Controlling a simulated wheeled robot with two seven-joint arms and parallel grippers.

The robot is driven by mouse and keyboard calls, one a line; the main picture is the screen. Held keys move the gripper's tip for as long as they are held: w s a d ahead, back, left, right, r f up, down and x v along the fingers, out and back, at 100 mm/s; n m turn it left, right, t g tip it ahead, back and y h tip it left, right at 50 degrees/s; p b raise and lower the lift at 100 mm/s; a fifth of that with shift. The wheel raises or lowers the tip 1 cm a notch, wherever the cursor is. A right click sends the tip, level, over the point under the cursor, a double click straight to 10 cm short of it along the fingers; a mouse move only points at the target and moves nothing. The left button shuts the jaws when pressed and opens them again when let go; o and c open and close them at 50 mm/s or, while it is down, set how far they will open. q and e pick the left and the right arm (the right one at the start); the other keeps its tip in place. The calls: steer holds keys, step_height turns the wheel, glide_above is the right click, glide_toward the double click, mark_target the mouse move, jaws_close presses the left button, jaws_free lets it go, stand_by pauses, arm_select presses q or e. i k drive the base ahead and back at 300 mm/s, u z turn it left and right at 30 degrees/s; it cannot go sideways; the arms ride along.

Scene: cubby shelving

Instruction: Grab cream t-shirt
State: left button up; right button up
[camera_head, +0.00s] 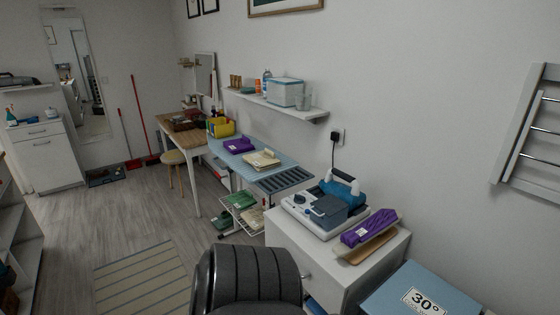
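A cream folded cloth (262,160), which looks like the cream t-shirt, lies flat on the light blue top of an ironing table (284,169). A purple folded cloth (239,145) lies just behind it on the same top. Another cream folded cloth (253,218) lies on the rack below, beside a green one (239,199); I cannot tell what garment it is. Neither of my grippers shows in the head view.
A white cabinet (293,257) at the right bears a blue and white steam iron station (322,209) and a purple folded cloth on a board (369,229). A dark padded, chair-like shape (250,277) fills the bottom centre. Wooden floor (142,221) is open at left.

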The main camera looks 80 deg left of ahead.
mark_target(262, 160)
steer(key=u, duration=3.85)
steer(key=i, duration=2.1)
steer(key=z, duration=2.6)
